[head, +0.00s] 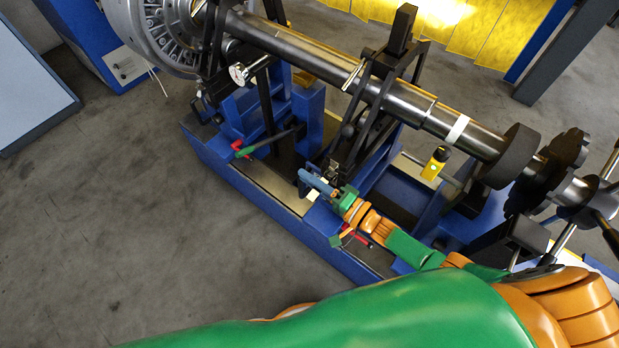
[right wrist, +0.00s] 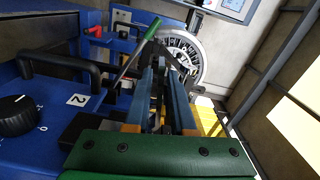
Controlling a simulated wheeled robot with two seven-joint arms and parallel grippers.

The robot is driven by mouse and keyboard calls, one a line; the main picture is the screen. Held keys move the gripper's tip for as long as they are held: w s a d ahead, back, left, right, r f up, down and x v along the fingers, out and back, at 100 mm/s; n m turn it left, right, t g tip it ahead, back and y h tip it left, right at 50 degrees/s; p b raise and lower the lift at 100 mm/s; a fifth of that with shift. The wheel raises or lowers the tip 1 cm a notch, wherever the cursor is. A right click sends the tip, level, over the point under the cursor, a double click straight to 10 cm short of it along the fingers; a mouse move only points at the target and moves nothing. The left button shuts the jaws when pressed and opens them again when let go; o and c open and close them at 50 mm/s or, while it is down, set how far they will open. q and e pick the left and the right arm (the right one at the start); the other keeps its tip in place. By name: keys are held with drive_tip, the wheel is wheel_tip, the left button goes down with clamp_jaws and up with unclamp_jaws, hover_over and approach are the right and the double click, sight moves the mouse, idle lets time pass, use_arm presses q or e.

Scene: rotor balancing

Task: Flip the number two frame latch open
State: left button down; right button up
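The number two frame (head: 375,95) is a dark upright frame around the rotor shaft in the head view. I cannot clearly make out its latch. My right gripper (head: 306,177) is low in front of this frame, beside its blue base. In the right wrist view its two blue-grey fingers (right wrist: 161,68) point away with a gap between them. Dark parts show in the gap, and I see nothing clearly gripped. A lever with a green grip (right wrist: 148,38) rises just left of the fingertips. A white label "2" (right wrist: 78,99) is on the blue panel. My left gripper is not seen.
The steel rotor shaft (head: 315,60) crosses above the blue machine bed (head: 240,182). A black bar handle (right wrist: 60,64) and a black knob (right wrist: 17,112) are left of my right gripper. A yellow-topped part (head: 434,165) stands at right. Open floor (head: 120,200) lies left.

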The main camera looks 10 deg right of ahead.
drive_tip(key=v, duration=0.7)
drive_tip(key=shift+p, duration=0.45)
drive_tip(key=shift+s, duration=0.1)
